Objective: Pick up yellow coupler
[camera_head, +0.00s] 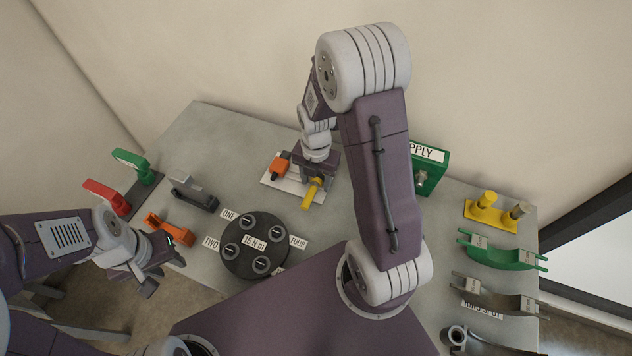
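A yellow piece (313,194) lies at the front right of a pale plate (282,186) near the back middle of the table. My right gripper (317,179) points down right at this piece, with its fingers beside or around it. I cannot tell whether it grips the piece, as the fingers are small and partly hidden. A yellow stand (481,213) at the right has a yellow post (487,199) and a grey-topped post. I cannot tell which yellow thing is the coupler. My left gripper (162,268) is open and empty near the front left edge.
An orange block (280,165) sits on the pale plate beside my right gripper. A round black holder (255,247) with several sockets stands in front. Red, green, grey and orange tools lie left. A green supply box (430,168) and curved saddles (500,253) are right.

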